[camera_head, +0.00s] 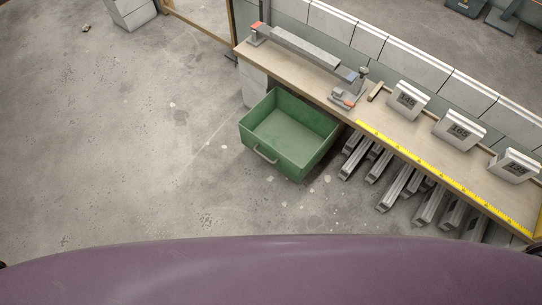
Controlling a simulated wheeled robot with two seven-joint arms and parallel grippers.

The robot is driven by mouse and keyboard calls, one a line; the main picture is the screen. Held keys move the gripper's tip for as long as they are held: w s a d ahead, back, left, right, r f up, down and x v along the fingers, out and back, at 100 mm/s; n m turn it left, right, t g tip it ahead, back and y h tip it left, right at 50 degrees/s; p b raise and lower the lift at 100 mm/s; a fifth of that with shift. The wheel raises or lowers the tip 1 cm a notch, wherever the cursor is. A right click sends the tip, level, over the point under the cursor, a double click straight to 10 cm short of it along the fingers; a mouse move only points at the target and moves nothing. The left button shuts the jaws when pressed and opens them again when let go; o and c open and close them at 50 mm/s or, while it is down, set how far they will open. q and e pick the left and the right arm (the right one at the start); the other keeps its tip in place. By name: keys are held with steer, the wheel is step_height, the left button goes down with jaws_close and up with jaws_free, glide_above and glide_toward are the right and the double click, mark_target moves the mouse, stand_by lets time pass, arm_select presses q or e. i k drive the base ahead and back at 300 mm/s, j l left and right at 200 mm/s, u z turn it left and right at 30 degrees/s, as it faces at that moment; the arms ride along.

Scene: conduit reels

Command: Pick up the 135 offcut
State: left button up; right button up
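Several grey conduit lengths (398,187) lie on the floor beneath the front of the workbench, side by side and partly hidden by the bench. Their lengths cannot be read from here, so I cannot tell which piece is the 135 offcut. A small brown piece (376,92) lies on the bench beside the first number block. Neither of my grippers can be made out; only small dark bits show at the left and right picture edges.
The workbench (330,92) carries a long grey bar (303,48), a clamp-like tool (346,96), a yellow tape (440,172) and number blocks (407,99) (459,130) (513,165). An empty green bin (276,151) stands before it. The floor (130,150) at left is mostly clear.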

mark_target(510, 165)
steer(key=z, duration=1.75)
